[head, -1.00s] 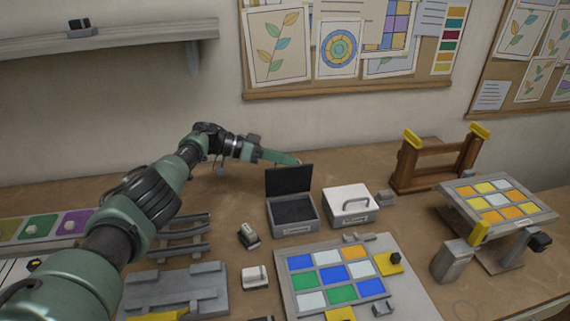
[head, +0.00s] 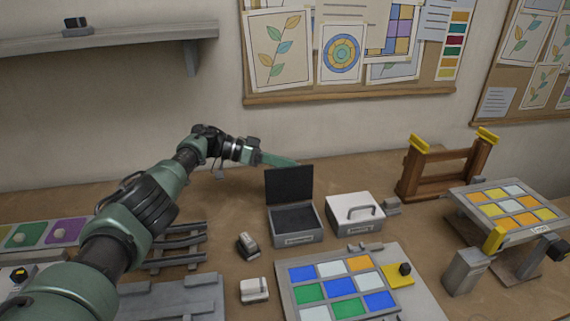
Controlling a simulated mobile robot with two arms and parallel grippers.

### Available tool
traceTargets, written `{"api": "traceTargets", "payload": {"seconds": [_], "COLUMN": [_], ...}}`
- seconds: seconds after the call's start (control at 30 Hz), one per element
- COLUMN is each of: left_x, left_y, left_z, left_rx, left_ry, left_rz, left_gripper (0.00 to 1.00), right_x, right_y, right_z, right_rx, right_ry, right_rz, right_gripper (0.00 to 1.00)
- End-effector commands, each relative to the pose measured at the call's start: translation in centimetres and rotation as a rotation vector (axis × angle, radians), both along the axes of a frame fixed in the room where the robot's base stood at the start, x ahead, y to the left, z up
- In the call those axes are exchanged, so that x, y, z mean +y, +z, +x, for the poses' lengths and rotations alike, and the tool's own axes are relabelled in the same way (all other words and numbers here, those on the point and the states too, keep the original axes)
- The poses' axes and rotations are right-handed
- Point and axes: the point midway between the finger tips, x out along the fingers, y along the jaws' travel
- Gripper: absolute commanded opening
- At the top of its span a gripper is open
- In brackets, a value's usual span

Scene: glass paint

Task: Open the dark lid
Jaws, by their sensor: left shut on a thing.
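The dark lid (head: 289,186) stands upright at the back edge of a small grey box (head: 296,236), so the box is open and its dark inside shows. My left gripper (head: 292,163) is behind the top edge of the lid, with its fingertips partly hidden. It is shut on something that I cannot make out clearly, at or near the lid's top. My right gripper is not in view.
A white-lidded box (head: 343,224) with a handle stands shut just right of the open box. A small dark-and-grey block (head: 247,245) and a white block (head: 254,290) lie to the left. A panel of coloured glass squares (head: 342,285) lies in front. A wooden rack (head: 440,170) stands at the back right.

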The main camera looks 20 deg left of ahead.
Motion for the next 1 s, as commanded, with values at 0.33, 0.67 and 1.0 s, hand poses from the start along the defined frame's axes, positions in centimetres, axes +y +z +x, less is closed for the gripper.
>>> {"api": "traceTargets", "payload": {"seconds": [0.33, 0.67, 1.0], "left_x": [0.2, 4.4, 6.8], "left_y": [-0.3, 1.1, 2.2], "left_z": [-0.1, -2.0, -3.2], "left_rx": [0.005, 0.004, 0.005], "left_ry": [-0.001, 0.003, 0.000], "left_rz": [0.004, 0.006, 0.005], "left_gripper": [0.18, 0.18, 0.18], "right_x": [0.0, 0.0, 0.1], "right_y": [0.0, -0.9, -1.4], "right_z": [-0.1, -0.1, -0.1], "right_rx": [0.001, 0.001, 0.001], "right_ry": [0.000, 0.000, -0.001], "right_rz": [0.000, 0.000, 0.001], "right_gripper": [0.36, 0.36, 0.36]}}
